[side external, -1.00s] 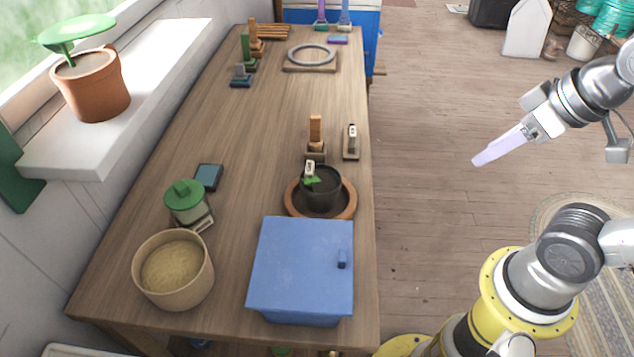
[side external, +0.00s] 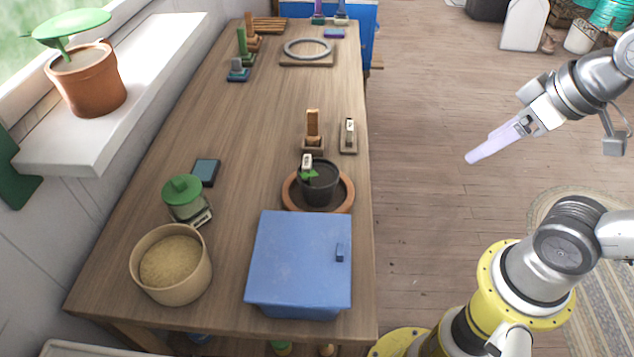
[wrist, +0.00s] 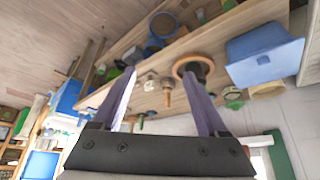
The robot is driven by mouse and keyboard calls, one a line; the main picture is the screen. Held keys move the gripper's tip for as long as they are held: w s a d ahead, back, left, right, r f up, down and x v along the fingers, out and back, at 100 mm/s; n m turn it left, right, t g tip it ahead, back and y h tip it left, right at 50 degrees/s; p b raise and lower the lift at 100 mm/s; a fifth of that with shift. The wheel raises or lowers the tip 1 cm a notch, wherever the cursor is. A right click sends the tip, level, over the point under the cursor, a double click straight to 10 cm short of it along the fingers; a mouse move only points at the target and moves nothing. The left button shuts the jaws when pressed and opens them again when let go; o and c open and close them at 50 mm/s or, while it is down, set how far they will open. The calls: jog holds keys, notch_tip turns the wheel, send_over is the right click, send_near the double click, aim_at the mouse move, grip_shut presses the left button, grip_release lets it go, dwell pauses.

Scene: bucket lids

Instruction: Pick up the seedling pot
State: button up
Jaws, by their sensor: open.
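The seedling pot (side external: 321,188) is a small dark pot with a green sprout and a white label. It stands upright in a terracotta saucer (side external: 346,203) on the wooden bench, just behind the blue box. My gripper (side external: 474,159) is in the air to the right of the bench, well apart from the pot. In the wrist view, the two long pale purple fingers of my gripper (wrist: 161,88) are spread with nothing held between them. The pot (wrist: 198,70) also shows there, dark in its saucer (wrist: 178,68), near the right finger and partly hidden.
A blue lidded box (side external: 298,262) stands in front of the pot. Wooden-handled tools on stands (side external: 313,130) are close behind it. A green-lidded jar (side external: 186,200) and a tub of grainy material (side external: 172,262) are to the left. The middle of the bench (side external: 240,130) is mostly clear.

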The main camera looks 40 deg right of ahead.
jog(key=o, duration=0.3)
